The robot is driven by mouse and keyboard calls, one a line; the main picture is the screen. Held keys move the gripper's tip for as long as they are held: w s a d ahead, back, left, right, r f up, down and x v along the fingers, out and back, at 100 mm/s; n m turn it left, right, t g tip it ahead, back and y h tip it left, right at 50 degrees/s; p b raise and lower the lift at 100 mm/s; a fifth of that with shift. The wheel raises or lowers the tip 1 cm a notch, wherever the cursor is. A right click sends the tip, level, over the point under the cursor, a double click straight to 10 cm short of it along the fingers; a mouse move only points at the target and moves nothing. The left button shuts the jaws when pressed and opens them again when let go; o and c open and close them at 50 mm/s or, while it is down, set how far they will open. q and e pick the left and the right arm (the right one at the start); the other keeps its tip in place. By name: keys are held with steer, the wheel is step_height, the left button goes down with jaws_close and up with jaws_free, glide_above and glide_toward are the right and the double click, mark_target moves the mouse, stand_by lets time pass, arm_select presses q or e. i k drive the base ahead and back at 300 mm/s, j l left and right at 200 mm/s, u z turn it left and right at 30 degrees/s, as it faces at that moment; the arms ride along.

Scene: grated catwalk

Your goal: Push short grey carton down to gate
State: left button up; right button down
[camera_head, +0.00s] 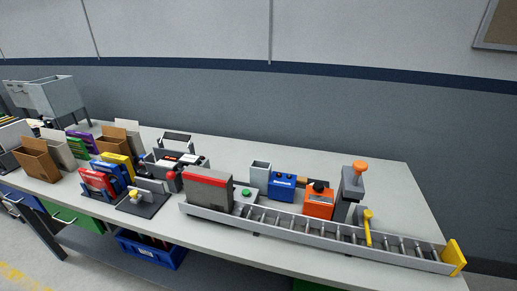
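A short grey carton (208,192) with a red band along its top stands upright at the left end of the roller track (330,239). The track is a grey, low-railed channel running along the table's front edge toward the right. A yellow plate (455,257) closes off the track's right end. A yellow upright piece (368,229) stands at the track between the carton and that plate; I cannot tell which of the two is the gate. The rollers right of the carton look bare. Neither of my grippers shows.
Behind the track stand a grey bin (260,175), a blue box (282,186), an orange box (319,200) and a grey post with an orange knob (359,166). Folders, brown cartons (38,160) and small devices crowd the left of the table. The table's right back is clear.

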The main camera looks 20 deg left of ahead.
mark_target(215, 198)
steer(key=k+j+u, duration=0.15)
steer(key=j, duration=1.65)
steer(key=i, duration=0.05)
